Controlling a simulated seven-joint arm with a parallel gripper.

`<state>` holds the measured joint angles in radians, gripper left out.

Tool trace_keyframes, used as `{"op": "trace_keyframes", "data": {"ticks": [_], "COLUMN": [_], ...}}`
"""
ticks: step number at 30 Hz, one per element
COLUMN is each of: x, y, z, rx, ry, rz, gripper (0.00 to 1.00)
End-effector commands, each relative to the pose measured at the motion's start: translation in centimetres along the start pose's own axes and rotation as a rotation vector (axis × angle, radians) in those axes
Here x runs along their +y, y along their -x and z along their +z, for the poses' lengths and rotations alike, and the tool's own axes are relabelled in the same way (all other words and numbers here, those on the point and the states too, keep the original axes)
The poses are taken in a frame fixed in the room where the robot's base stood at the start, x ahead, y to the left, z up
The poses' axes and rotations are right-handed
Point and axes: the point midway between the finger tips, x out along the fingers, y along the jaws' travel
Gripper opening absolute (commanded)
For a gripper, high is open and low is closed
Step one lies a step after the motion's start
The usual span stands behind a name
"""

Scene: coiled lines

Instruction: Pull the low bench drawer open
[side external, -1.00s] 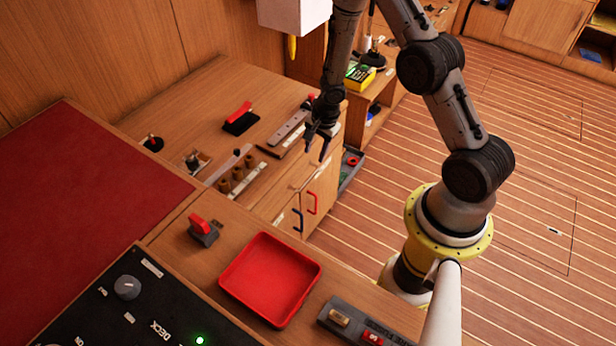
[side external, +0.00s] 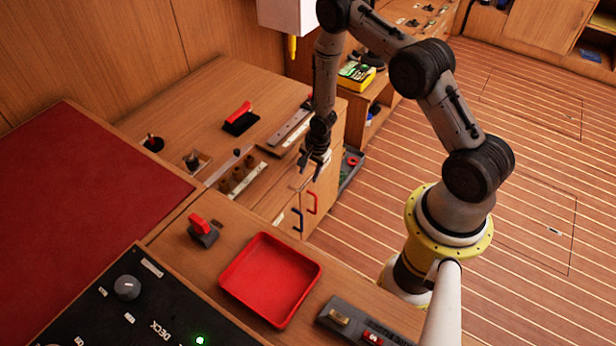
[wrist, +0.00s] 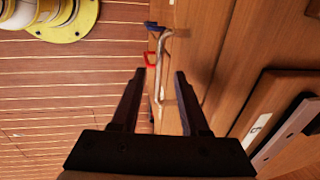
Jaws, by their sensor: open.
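The low bench (side external: 205,105) has a wooden top and a front face towards the floor. A pale metal bar handle (wrist: 164,48) runs along the bench front in the wrist view, apparently the drawer's handle. In the side view it is largely hidden by my gripper (side external: 314,172). My gripper is open, pointing down just above the handle at the bench's front edge. In the wrist view the bar appears between the fingertips of my gripper (wrist: 159,71); contact cannot be told. The drawer appears shut, its front flush with the bench.
Below are a red handle (side external: 312,203) and a blue handle (side external: 298,220) on the cabinet doors. A grey bin (side external: 350,170) stands on the floor beside the bench. A red tray (side external: 270,279) sits on the nearer counter. The striped floor in front is open.

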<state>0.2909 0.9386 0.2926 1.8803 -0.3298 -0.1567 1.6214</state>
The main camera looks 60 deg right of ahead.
Motion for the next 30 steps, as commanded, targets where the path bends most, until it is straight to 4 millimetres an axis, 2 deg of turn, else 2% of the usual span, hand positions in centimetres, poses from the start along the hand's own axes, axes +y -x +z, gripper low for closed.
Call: {"op": "trace_keyframes", "data": {"ticks": [1, 6, 17, 18, 20, 25, 30], "x": [0.1, 0.0, 0.0, 0.0, 0.0, 0.0, 0.0], "y": [-0.8, -2.5, -3.0, -3.0, -3.0, -3.0, -2.9], "z": [0.0, 0.0, 0.0, 0.0, 0.0, 0.0, 0.0], "rx": [-0.001, 0.000, 0.000, 0.000, 0.000, 0.000, 0.000], "ry": [0.000, 0.000, 0.000, 0.000, 0.000, 0.000, 0.000], "rz": [0.002, 0.001, 0.000, 0.000, 0.000, 0.000, 0.000], "gripper": [0.45, 0.45, 0.45, 0.43, 0.32, 0.02, 0.00]}}
